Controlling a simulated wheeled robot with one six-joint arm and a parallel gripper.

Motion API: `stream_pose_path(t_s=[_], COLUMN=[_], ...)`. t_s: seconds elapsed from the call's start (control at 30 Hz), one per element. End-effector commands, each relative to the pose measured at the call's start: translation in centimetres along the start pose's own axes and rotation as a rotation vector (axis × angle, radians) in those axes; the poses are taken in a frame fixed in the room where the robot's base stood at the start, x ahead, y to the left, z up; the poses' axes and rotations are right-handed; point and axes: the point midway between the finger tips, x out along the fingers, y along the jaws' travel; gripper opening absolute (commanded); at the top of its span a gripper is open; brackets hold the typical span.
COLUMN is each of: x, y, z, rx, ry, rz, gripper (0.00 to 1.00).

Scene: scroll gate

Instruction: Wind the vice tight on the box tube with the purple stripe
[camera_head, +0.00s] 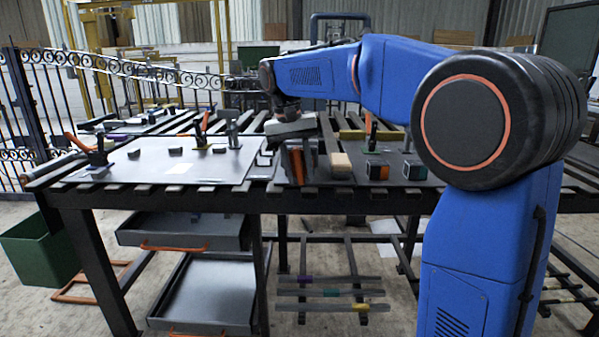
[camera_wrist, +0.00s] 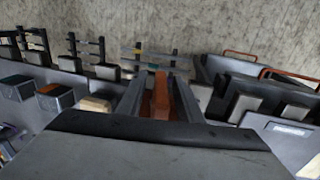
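My gripper (camera_head: 290,130) hangs low over the middle of the table, at the end of my blue arm. In the wrist view its two grey fingers (camera_wrist: 160,85) stand apart. An orange-brown bar (camera_wrist: 161,97) shows between them; whether they touch it is unclear. A grey tube with a purple stripe (camera_head: 305,279) lies on the low rack under the table. Another purple mark (camera_head: 116,125) shows at the table's far left. I cannot clearly pick out the vice; part of the table is behind my arm.
A pale sheet (camera_head: 140,163) covers the table's left part, with clamps and small dark blocks. A wooden block (camera_head: 340,163) and dark cubes (camera_head: 378,170) stand right of the bar. Drawers (camera_head: 185,230) hang below. A green bin (camera_head: 42,247) stands at left, near a scroll gate (camera_head: 150,72).

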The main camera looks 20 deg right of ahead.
Motion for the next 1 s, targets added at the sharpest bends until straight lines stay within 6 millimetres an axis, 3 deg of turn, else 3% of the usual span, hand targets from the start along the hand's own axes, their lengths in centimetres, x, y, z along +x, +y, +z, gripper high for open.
stream_pose_path(t_s=[0.03,0.17,0.57,1.0], x=[-0.01,-0.02,-0.02,-0.08], y=[0.0,0.0,0.04,-0.19], z=[0.0,0.0,-0.02,-0.02], rx=[0.0,0.0,0.002,0.007], ry=[0.0,0.0,0.001,0.0], rz=[0.0,0.0,-0.047,-0.376], gripper=[0.28,0.0,0.0,0.0])
